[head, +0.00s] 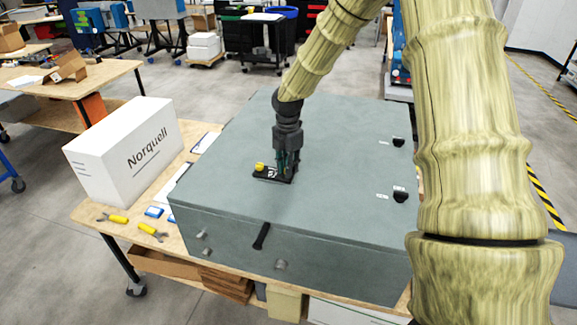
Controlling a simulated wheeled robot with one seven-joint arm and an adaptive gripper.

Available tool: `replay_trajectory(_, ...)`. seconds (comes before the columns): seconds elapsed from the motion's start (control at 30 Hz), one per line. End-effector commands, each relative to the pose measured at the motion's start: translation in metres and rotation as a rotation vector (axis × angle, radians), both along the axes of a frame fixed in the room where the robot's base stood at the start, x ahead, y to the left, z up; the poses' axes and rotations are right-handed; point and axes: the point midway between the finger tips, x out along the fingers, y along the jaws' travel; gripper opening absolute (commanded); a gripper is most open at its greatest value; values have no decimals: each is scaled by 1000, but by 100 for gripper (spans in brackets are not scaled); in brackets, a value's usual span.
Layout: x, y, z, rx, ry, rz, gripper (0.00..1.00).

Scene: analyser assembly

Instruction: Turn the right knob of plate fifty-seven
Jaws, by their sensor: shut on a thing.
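A small black plate (268,175) with white marking lies on top of the grey analyser cabinet (235,195). A yellow knob (259,167) stands at the plate's left end. My gripper (287,171) points straight down over the plate's right end, its fingers shut on the right knob there. The fingers hide that knob, so its colour and angle cannot be seen. The plate's number is too small to read.
Two black knobs (398,142) (400,196) with small white labels stand on the cabinet's right side. Most of the cabinet top is clear.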

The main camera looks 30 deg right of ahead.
Motion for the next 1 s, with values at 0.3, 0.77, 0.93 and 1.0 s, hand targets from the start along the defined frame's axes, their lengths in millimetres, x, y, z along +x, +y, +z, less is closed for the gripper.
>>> replay_trajectory(0.3,1,-1,1,-1,-3,0,0)
replay_trajectory(0.77,1,-1,1,-1,-3,0,44)
replay_trajectory(0.93,1,-1,1,-1,-2,0,44)
replay_trajectory(1.0,1,0,1,-1,-2,0,44)
